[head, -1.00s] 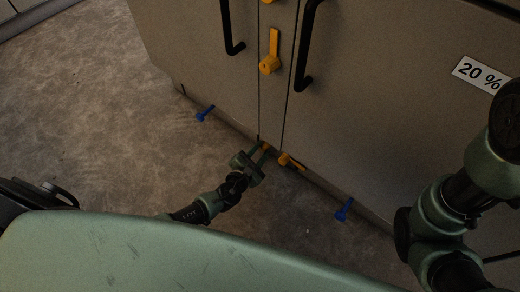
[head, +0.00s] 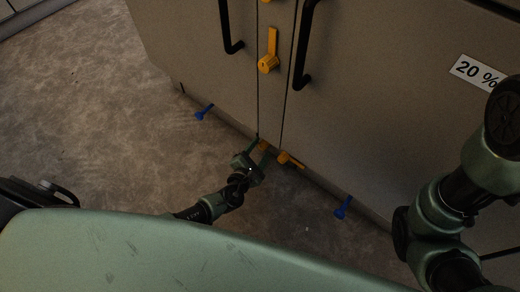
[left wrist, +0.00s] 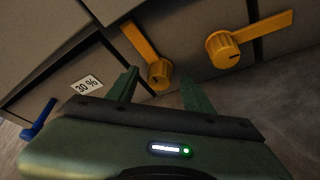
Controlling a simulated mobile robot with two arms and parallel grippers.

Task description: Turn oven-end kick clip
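Two orange clips sit low on the cabinet's kick strip. The left clip (head: 264,146) is largely hidden by my left gripper in the head view. In the left wrist view this clip (left wrist: 159,75) has a round knob, with its lever slanting up and left. The other clip (head: 290,160) is just to the right; in the left wrist view its knob (left wrist: 224,48) has a lever pointing right. I cannot tell which is the oven-end one. My left gripper (head: 260,153) is open, its fingers either side of the left clip's knob; contact cannot be told. My right gripper is out of view.
Blue pegs stand low along the cabinet, left (head: 204,112) and right (head: 343,208). Above are black door handles (head: 305,45), an orange latch (head: 269,52) and a "20 %" label (head: 478,72). The floor (head: 110,120) to the left is clear.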

